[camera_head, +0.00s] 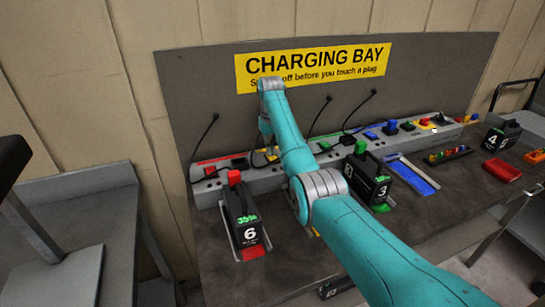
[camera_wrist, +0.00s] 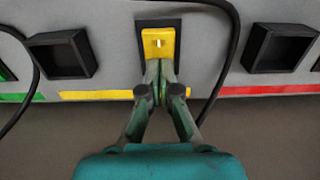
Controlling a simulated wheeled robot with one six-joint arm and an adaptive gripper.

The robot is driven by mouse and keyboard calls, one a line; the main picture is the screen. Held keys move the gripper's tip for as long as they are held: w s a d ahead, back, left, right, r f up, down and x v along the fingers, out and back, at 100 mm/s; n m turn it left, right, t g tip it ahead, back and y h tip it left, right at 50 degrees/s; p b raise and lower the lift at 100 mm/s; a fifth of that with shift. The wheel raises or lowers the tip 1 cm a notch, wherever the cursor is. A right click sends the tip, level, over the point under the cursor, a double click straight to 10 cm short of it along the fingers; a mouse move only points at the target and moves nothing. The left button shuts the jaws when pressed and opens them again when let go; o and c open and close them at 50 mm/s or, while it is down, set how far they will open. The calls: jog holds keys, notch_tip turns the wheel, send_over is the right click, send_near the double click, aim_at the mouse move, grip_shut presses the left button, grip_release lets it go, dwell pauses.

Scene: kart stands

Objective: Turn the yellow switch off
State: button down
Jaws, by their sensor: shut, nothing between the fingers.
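The yellow switch (camera_wrist: 158,43) sits in a dark frame on the grey power strip, at the top centre of the wrist view. It has a small pale mark in its middle. My gripper (camera_wrist: 160,66) is shut and empty. Its fingertips overlap the lower edge of the switch in the picture; I cannot tell whether they touch it. A yellow stripe (camera_wrist: 100,95) runs along the strip below the switch. In the head view my arm crosses the strip and mostly hides the gripper and the switch.
Black sockets flank the switch, one on the left (camera_wrist: 62,54) and one on the right (camera_wrist: 279,48). A black cable loops close by on the right. Battery 6 (camera_head: 241,215) and battery 3 (camera_head: 368,180) stand on the bench. A yellow charging sign (camera_head: 315,66) hangs above.

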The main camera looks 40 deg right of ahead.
jog(key=shift+r, duration=3.5)
jog(key=shift+s, duration=0.1)
